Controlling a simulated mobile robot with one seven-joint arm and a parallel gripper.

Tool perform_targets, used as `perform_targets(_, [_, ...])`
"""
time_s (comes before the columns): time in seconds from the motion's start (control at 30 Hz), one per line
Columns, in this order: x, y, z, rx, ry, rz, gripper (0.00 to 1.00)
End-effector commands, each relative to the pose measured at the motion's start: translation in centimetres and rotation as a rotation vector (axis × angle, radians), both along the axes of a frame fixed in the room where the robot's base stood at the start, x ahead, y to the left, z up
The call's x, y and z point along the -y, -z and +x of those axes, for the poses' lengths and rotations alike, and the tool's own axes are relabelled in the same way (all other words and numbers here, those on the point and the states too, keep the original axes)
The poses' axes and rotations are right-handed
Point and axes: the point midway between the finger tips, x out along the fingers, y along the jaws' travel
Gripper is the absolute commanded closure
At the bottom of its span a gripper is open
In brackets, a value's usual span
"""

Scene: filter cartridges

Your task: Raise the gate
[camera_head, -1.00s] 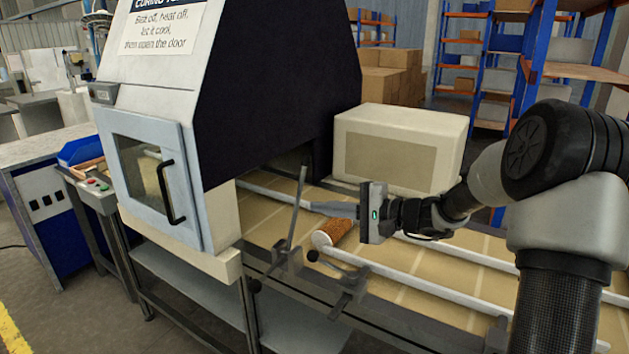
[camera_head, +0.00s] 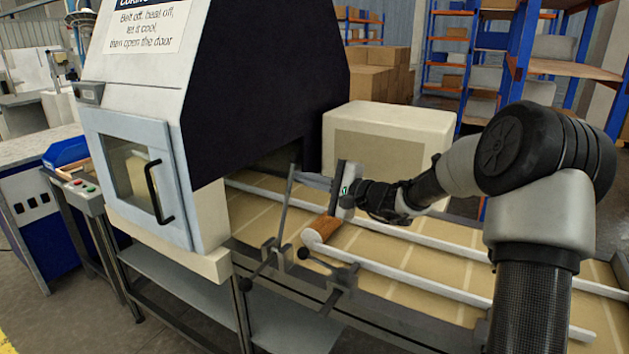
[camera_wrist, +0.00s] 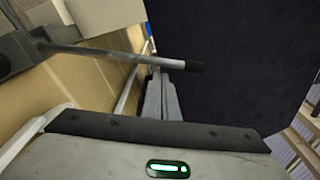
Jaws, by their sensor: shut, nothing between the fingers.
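A thin grey bar (camera_head: 284,208) stands nearly upright from a bracket on the near conveyor rail, leaning slightly; I take it for the gate arm. In the wrist view it shows as a grey rod with a black end (camera_wrist: 115,57), crossing in front of my fingers. My gripper (camera_head: 299,177) is shut and empty, its fingertips close to the bar's upper end; I cannot tell if they touch. The fingers also show in the wrist view (camera_wrist: 160,97), pointing toward the dark oven side. An orange-brown cartridge (camera_head: 326,230) lies on the belt below my gripper.
The curing oven (camera_head: 265,90) with its shut glass door stands left. A second lever with a black knob (camera_head: 303,253) sits low by the near rail. A pale box (camera_head: 385,140) stands behind the belt (camera_head: 420,250). The belt to the right is clear.

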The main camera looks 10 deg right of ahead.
Motion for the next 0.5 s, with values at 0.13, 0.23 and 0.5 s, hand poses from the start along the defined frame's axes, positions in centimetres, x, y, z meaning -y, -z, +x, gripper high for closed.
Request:
perform_targets(0.13, [-0.45, -0.3, -0.84, -0.001, -0.001, 0.0, 1.0])
perform_targets(0.23, [-0.51, -0.36, -0.97, 0.0, -0.001, 0.001, 1.0])
perform_targets(0.5, [-0.5, -0.31, -0.99, 0.001, -0.001, 0.0, 1.0])
